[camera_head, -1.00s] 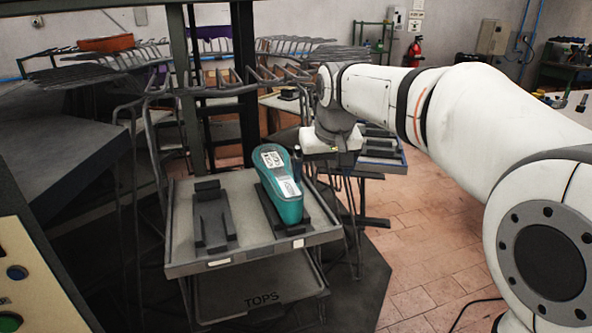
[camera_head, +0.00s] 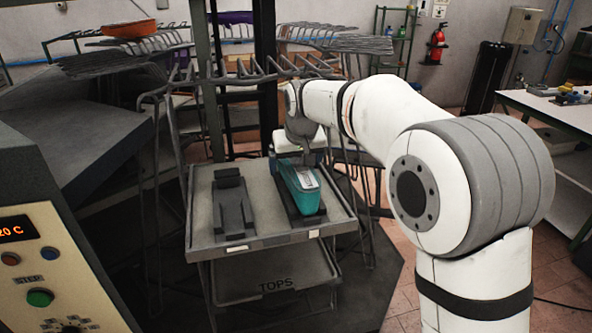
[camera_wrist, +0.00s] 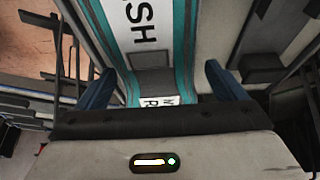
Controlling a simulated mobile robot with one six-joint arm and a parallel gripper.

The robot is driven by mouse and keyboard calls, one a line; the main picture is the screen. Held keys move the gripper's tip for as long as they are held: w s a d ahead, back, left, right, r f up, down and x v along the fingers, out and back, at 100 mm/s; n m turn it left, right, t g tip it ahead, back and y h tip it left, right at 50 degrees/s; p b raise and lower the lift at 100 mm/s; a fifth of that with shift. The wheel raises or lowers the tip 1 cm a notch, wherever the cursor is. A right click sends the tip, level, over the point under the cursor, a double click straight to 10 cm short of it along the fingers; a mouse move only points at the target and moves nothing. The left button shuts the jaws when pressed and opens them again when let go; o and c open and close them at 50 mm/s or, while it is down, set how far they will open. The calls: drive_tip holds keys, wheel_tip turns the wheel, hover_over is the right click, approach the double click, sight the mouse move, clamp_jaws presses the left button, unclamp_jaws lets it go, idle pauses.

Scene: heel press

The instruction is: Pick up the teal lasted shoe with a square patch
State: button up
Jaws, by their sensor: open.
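The teal lasted shoe (camera_head: 305,195) lies on the right-hand dark holder (camera_head: 289,208) of the cart's top tray, its long axis running away from me. In the wrist view the shoe (camera_wrist: 182,42) carries a white strip with large black letters and a small white tag. My gripper (camera_wrist: 159,84) is open, its two blue fingers on either side of the shoe with gaps visible. In the head view the wrist hides the shoe's far end.
The tray (camera_head: 203,226) has an empty dark holder (camera_head: 232,212) on the left. A lower shelf marked TOPS (camera_head: 275,284) is below. A control panel (camera_head: 45,260) stands at the near left, with wire racks (camera_head: 330,42) behind the cart.

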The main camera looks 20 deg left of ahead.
drive_tip(key=shift+c, duration=0.5)
drive_tip(key=c, duration=1.4)
drive_tip(key=shift+c, duration=0.4)
drive_tip(key=shift+r, duration=0.2)
